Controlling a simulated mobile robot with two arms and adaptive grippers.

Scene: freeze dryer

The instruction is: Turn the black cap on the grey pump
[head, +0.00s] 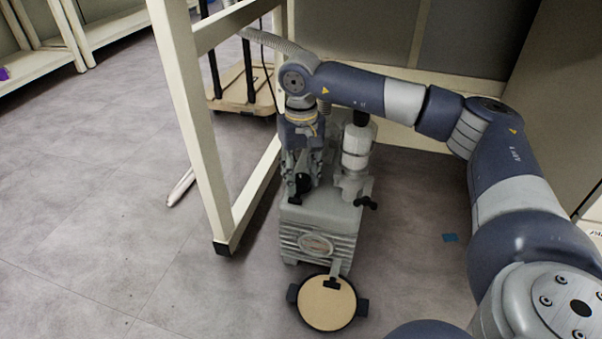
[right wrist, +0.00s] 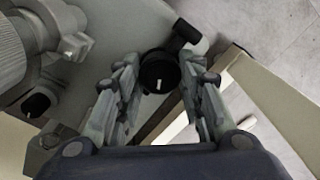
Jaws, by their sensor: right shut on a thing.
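The grey pump (head: 318,240) stands on the floor beside the pale table leg. Its black cap (head: 303,182) is on top, partly hidden by my right gripper (head: 302,178), which reaches down from above. In the right wrist view the black cap (right wrist: 158,72) is round with a white mark, and it sits between the fingertips of my right gripper (right wrist: 157,64). The fingers are shut on the cap from both sides. The grey pump (right wrist: 118,38) fills the area behind it. My left gripper is not in view.
A black knob (head: 366,203) sticks out at the pump's right. The table leg (head: 200,130) stands close on the left. The floor (head: 100,220) further left is clear.

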